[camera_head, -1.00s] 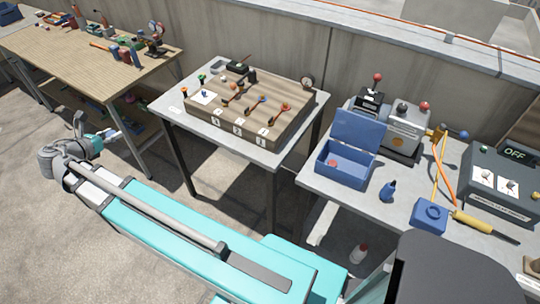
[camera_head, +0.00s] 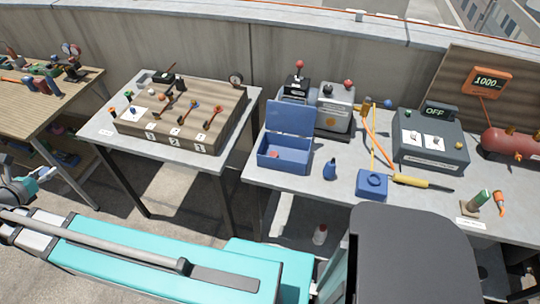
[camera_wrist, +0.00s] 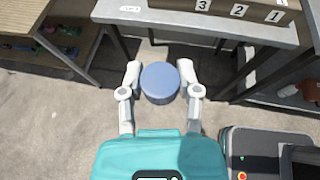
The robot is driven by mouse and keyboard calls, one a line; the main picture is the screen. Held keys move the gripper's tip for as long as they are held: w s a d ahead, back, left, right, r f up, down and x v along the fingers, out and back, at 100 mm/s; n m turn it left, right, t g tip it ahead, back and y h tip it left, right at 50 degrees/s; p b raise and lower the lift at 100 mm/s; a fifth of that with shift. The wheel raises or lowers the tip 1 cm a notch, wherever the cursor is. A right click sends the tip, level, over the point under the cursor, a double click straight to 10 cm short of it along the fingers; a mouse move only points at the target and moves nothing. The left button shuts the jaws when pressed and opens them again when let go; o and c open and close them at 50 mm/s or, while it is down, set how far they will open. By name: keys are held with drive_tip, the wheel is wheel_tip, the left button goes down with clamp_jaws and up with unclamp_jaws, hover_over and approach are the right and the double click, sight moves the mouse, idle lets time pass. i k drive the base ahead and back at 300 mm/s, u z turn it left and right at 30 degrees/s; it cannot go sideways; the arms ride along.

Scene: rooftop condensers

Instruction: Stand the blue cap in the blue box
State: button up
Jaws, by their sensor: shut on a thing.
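The blue cap (camera_wrist: 160,83), a round disc seen from above, is between the two fingers of my gripper (camera_wrist: 160,92) in the wrist view. The fingers are shut on its sides, above the concrete floor. In the head view my gripper (camera_head: 42,174) is at the far left edge, and the cap cannot be made out there. The blue box (camera_head: 283,160) stands on the right-hand grey table with its lid up and open. A small red thing lies inside it. My gripper is far to the left of the box.
The middle table carries a wooden panel (camera_head: 190,145) with numbered levers. A wooden bench (camera_head: 30,105) stands left.

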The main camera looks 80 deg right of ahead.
sight(284, 153)
drive_tip(key=z, duration=0.05)
drive_tip(key=k, duration=2.05)
drive_tip(key=z, duration=0.7)
